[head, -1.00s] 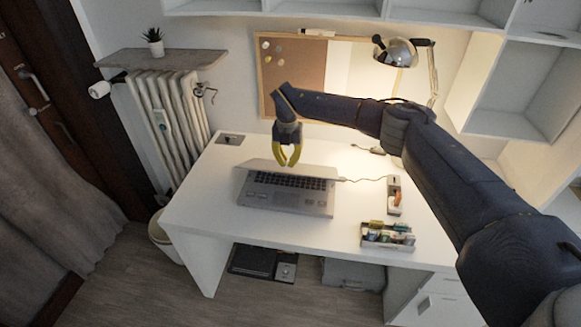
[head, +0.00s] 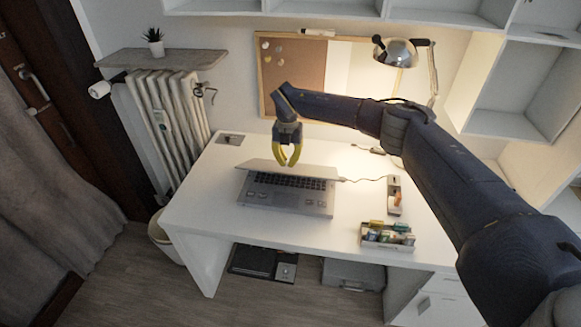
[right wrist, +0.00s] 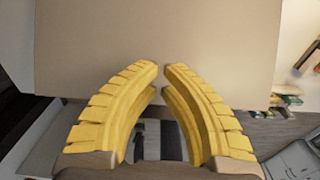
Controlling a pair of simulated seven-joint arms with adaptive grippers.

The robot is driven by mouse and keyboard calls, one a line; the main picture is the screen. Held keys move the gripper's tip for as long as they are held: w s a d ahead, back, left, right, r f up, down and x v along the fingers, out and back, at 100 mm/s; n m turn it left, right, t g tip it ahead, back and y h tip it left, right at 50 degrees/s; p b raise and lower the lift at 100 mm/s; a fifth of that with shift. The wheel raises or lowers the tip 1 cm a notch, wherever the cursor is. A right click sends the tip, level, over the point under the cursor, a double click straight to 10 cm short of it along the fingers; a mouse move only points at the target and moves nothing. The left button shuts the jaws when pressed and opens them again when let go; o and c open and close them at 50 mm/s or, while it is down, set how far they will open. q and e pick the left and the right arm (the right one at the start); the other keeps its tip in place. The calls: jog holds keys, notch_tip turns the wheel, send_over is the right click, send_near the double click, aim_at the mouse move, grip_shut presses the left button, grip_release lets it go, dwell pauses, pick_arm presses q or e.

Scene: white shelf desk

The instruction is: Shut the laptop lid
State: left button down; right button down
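A grey laptop (head: 287,197) stands open on the white desk, with its keyboard and touchpad showing. Its lid (head: 262,164) is raised at the back of the keyboard and shows as a thin, foreshortened strip. My right gripper (head: 287,165) has yellow fingers pointing down, at the lid's upper edge. I cannot tell whether it touches. In the right wrist view a broad pale panel, which looks like the lid's outer face (right wrist: 160,30), lies beyond the fingers. The fingers (right wrist: 160,66) are bowed, with a small empty gap between their tips. My left gripper is out of view.
The white desk (head: 200,200) is clear to the left of the laptop. An organizer with small items (head: 387,237) and a power strip (head: 394,194) lie to the right. A lamp (head: 396,52) and a pinboard (head: 297,75) are behind.

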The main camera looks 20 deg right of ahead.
aim_at(288, 170)
jog(key=shift+f, duration=0.1)
jog(key=shift+f, duration=6.3)
jog(key=shift+r, duration=3.55)
